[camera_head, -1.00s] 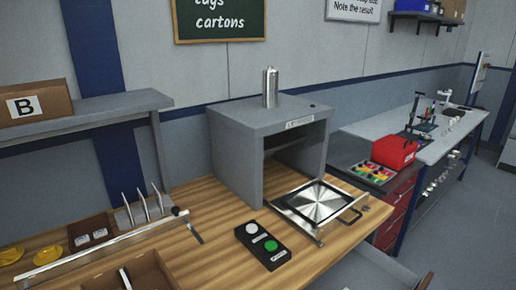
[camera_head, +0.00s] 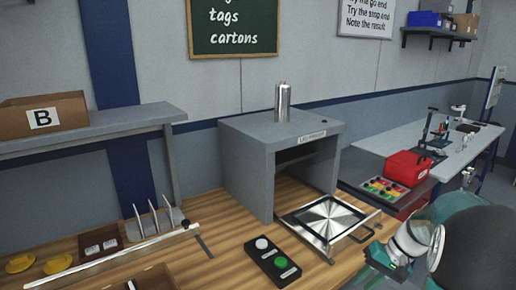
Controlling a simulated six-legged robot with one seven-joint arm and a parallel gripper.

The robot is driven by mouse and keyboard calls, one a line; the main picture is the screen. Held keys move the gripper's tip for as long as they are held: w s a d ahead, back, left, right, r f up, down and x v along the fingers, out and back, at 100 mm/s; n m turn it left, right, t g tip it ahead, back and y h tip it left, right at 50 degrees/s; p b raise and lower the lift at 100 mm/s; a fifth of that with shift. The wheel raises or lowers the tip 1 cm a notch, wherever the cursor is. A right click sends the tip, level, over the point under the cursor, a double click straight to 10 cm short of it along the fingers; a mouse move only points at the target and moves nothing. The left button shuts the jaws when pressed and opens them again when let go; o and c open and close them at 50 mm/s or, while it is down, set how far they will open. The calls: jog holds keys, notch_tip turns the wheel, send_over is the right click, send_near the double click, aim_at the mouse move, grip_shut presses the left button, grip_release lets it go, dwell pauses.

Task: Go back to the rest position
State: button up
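My arm shows at the lower right in the head view, with a dark teal rounded link and a white joint. My gripper (camera_head: 381,263) seems to be the small teal and dark part at its end, near the table's right front edge. It is partly cut off and small, so I cannot tell whether it is open or shut, or whether it holds anything. It is right of and in front of the grey box-shaped machine (camera_head: 248,170) and its pulled-out metal tray (camera_head: 332,216).
A black button box (camera_head: 272,262) with white and green buttons is on the wooden table. A metal cylinder (camera_head: 283,102) stands on the machine. A rail (camera_head: 105,262) and racked plates (camera_head: 155,221) are at left. A red box (camera_head: 407,168) sits on the right bench.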

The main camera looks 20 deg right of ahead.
jog(key=s+a+r+n+t+h, duration=0.1)
jog(key=s+a+r+n+h, duration=0.1)
jog(key=a, duration=0.6)
jog(key=s+a+r+n+t+h, duration=0.1)
jog(key=s+a+r, duration=0.3)
jog(key=a, duration=0.5)
jog(key=s+a+r+n+t+h, duration=0.1)
jog(key=s+a+r, duration=0.3)
jog(key=a, duration=0.4)
jog(key=shift+a+r+n+h, duration=0.3)
jog(key=shift+r+n+h, duration=0.5)
jog(key=shift+r+n, duration=0.1)
jog(key=shift+d, duration=0.1)
